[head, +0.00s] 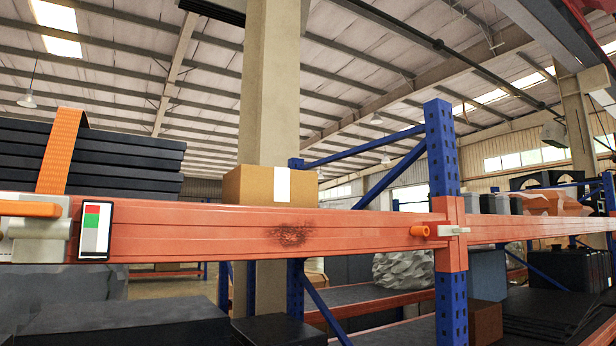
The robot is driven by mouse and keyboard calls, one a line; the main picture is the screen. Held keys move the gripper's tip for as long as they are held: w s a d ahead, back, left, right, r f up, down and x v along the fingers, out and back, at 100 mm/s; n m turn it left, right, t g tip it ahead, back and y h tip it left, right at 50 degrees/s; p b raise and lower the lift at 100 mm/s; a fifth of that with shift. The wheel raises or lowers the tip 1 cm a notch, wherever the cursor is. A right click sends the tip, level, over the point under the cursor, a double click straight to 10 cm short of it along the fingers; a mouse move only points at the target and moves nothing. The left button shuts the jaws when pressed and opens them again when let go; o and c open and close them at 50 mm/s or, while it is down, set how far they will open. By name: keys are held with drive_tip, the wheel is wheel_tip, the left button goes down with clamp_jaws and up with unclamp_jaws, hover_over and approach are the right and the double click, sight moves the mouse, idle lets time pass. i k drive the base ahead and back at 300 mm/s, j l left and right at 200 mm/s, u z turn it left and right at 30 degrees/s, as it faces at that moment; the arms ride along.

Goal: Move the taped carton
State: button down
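A brown carton (247,185) with a strip of white tape (282,184) down its front right side sits behind the orange shelf beam (360,226), left of the middle in the head view. Its lower part is hidden by the beam. My gripper is not in view.
A blue upright post (441,150) stands right of the carton. A dark stack with an orange strap (62,150) lies at the left. An orange-and-grey fitting (33,228) and a small orange peg (420,231) stick out from the beam. A concrete column (270,80) rises behind the carton.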

sight(245, 184)
drive_tip(key=i+l+u, duration=0.1)
drive_tip(key=u, duration=1.55)
drive_tip(key=l, duration=0.5)
drive_tip(key=i+l+u, duration=0.1)
drive_tip(key=l, duration=0.45)
